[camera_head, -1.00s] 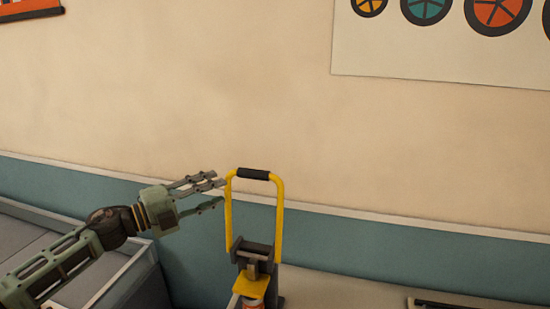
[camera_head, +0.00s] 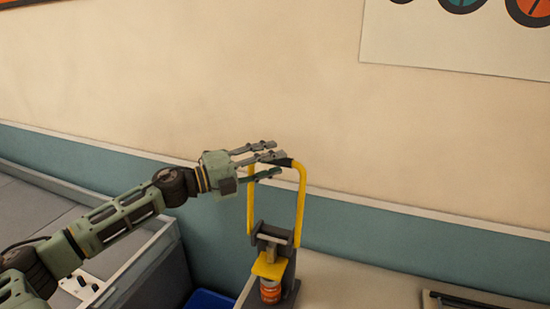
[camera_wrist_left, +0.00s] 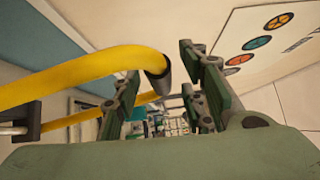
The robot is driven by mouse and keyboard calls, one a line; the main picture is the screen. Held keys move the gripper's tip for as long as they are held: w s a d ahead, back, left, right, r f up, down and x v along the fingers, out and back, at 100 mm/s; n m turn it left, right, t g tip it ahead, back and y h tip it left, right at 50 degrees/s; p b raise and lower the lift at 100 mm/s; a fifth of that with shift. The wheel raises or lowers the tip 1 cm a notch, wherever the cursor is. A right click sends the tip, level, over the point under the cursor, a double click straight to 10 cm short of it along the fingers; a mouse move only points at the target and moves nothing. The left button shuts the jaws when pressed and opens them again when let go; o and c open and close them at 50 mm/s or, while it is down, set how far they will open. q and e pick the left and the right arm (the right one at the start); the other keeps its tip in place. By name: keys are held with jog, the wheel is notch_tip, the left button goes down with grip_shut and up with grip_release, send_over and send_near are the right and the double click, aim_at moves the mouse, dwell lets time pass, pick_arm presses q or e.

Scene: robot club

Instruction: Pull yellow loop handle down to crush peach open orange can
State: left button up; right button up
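The yellow loop handle (camera_head: 301,205) stands upright on a dark can crusher (camera_head: 289,285), with a black grip at its top. An orange can (camera_head: 270,290) sits in the crusher under a yellow plate. My left gripper (camera_head: 272,162) is at the top left of the loop, its fingers spread and overlapping the black grip in the head view. In the left wrist view the yellow handle (camera_wrist_left: 80,75) comes in from the left, and its black grip end reaches toward the gap between my open fingers (camera_wrist_left: 190,85). Whether they touch is unclear. My right gripper is not in view.
The crusher stands on a pale tabletop (camera_head: 350,290). A grey bin or cabinet (camera_head: 150,265) is at left, with a blue container (camera_head: 208,299) beside the crusher. A dark flat object (camera_head: 465,300) lies at lower right. The wall behind has a poster (camera_head: 450,45).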

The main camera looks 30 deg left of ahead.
pick_arm(q)
jog(key=shift+x, duration=0.75)
jog(key=shift+f, duration=0.1)
grip_shut()
